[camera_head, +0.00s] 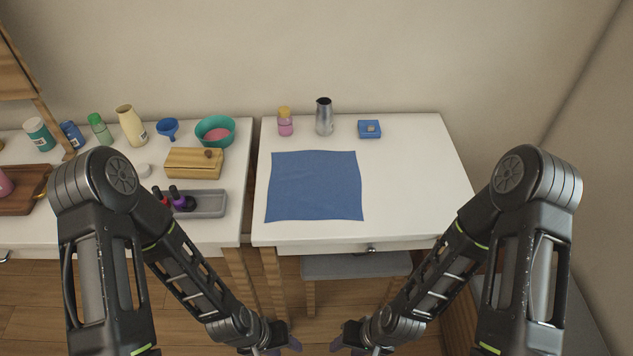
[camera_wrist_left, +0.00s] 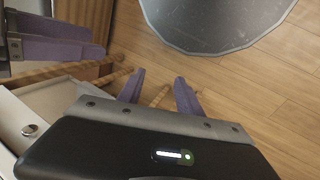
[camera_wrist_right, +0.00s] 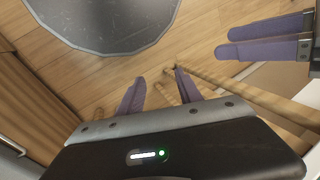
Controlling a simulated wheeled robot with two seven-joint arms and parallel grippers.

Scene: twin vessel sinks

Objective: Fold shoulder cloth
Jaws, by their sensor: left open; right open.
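A blue cloth (camera_head: 315,186) lies flat and spread out, roughly square, on the white table (camera_head: 420,190) in the head view. My left gripper (camera_head: 289,347) is low in front of the table, below its front edge and away from the cloth. It is open and empty, with purple fingers apart in the left wrist view (camera_wrist_left: 158,88). My right gripper (camera_head: 341,346) is also low in front of the table, close to the left one. It is open and empty in the right wrist view (camera_wrist_right: 158,90). Neither gripper touches the cloth.
Behind the cloth stand a pink bottle (camera_head: 285,124), a metal pitcher (camera_head: 324,117) and a blue box (camera_head: 369,129). The left table holds a wooden box (camera_head: 194,163), a grey tray (camera_head: 211,204), a green bowl (camera_head: 216,129) and several bottles. A grey stool (camera_head: 350,266) stands under the table. The table right of the cloth is clear.

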